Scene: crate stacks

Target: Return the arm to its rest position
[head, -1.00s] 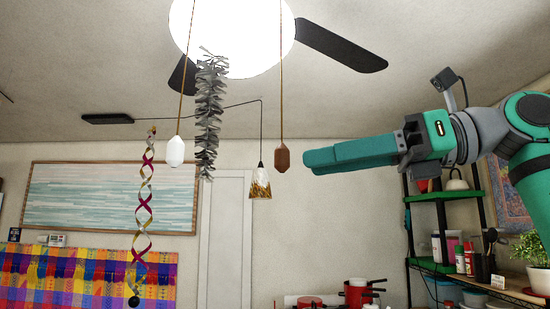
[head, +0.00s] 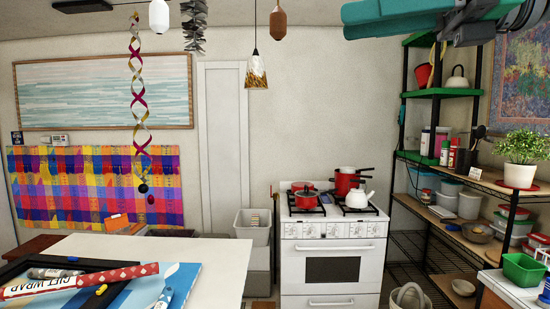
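My arm comes in from the upper right corner of the head view. My teal gripper (head: 395,22) points left along the top edge, high above the stove and in front of the wall. The frame cuts off the top of the gripper and most of the arm. I see the fingers from the side, so I cannot tell whether they are open or shut. No object shows hanging from it.
A white stove (head: 333,262) with red pots (head: 346,183) stands ahead. A shelf rack (head: 440,93) and a potted plant (head: 521,155) are at the right. A white table (head: 215,258) with gift wrap (head: 80,281) is at the left front. Decorations (head: 138,95) hang above.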

